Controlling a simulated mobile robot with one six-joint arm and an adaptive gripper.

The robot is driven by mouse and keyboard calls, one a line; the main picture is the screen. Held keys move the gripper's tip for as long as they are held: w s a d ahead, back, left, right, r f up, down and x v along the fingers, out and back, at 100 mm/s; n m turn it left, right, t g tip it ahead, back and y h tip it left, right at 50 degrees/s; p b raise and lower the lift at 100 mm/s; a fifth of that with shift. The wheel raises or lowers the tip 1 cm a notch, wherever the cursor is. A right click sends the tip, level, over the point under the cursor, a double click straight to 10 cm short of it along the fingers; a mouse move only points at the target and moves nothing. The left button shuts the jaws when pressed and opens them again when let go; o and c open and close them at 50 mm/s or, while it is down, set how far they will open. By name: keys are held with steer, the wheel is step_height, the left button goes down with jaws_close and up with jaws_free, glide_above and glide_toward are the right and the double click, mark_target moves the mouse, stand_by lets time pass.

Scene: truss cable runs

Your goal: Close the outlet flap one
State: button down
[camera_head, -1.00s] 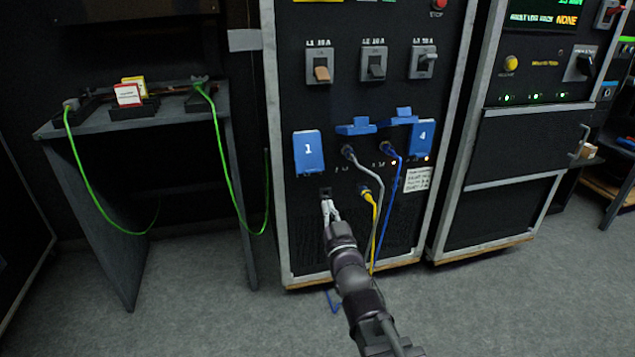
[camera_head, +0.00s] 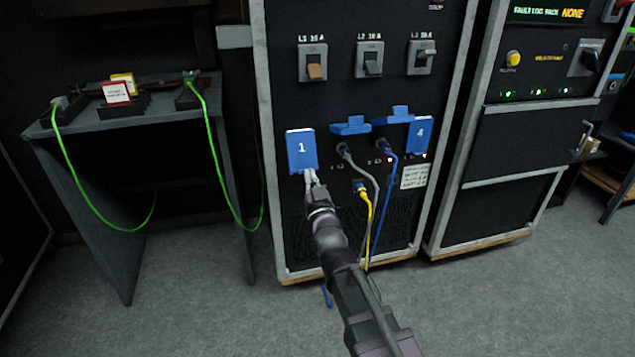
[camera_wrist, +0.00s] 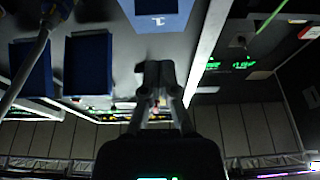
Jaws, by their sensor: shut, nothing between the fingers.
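Outlet flap one (camera_head: 302,149) is a blue plate marked 1 at the left of the outlet row on the rack's black panel. It hangs down over its outlet; I cannot tell whether it lies fully flush. In the wrist view the flap (camera_wrist: 157,14) shows upside down at the top edge. My gripper (camera_head: 310,177) is shut and empty, with its fingertips just at the flap's lower edge. In the wrist view the fingertips (camera_wrist: 155,68) point toward the panel close to the flap; I cannot tell whether they touch it.
Two middle flaps (camera_head: 351,126) stand raised, with grey and blue cables (camera_head: 390,200) plugged below them. Flap four (camera_head: 419,134) hangs down at right. A yellow cable (camera_head: 367,215) hangs right of my arm. A table (camera_head: 120,122) with green cable stands left.

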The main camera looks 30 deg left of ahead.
mark_target(303, 152)
steer(key=shift+w+a+f+b, duration=0.6)
steer(key=shift+w+a+f, duration=0.4)
steer(key=shift+w, duration=0.15)
steer(key=shift+r, duration=0.1)
steer(key=shift+w+a+f+b, duration=0.1)
steer(key=shift+w+f+b, duration=0.1)
steer(key=shift+f+b, duration=0.1)
